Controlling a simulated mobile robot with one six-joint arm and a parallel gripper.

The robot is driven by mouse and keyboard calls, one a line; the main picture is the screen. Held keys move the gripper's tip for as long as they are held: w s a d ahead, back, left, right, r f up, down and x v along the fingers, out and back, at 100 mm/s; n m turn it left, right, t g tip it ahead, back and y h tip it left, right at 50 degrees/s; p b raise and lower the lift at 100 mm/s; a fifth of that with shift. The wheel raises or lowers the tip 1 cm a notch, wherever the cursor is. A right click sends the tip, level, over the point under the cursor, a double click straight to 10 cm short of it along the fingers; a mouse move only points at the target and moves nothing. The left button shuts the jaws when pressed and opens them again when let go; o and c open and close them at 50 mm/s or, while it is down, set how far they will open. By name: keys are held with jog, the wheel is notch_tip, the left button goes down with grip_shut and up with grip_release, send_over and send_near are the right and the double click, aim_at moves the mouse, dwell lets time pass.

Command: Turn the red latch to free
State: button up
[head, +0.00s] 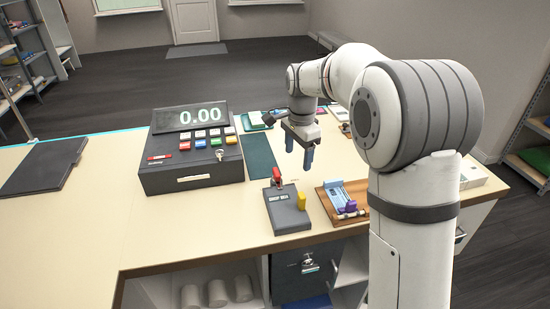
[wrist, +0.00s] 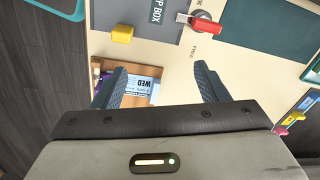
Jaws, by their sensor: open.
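The red latch (head: 277,174) stands at the far edge of a grey box (head: 286,212) on the counter, in the head view. In the wrist view the red latch (wrist: 206,25) lies near the top, over a round grey base, with its red end toward the right. The word FREE is printed on the counter near it. The box in the wrist view (wrist: 150,14) shows part of a label ending in "P BOX". My gripper (head: 299,150) is open and empty above the counter, apart from the latch. Its fingers in the wrist view (wrist: 160,72) point toward the box side.
A wooden tray (head: 333,214) with a blue-white card and a purple item lies to the right. A dark cash register (head: 192,178) stands to the left. A dark green mat (head: 259,157) lies behind the latch.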

aim_at(276, 172)
jog(key=w+a+f+m, duration=0.1)
jog(key=w+a, duration=0.1)
jog(key=w+a+f+m, duration=0.1)
jog(key=w+a, duration=0.1)
jog(key=w+a+f+m+p, duration=0.1)
jog(key=w, duration=0.1)
jog(key=shift+a+f+g, duration=0.2)
jog(key=shift+a+g, duration=0.1)
jog(key=shift+a, duration=0.1)
jog(key=shift+w+a+f, duration=0.1)
jog(key=shift+a+f, duration=0.05)
jog(key=shift+f, duration=0.1)
notch_tip(276, 172, down, 8)
jog(key=shift+r+p, duration=0.2)
jog(key=shift+p, duration=0.45)
jog(key=shift+c, duration=0.4)
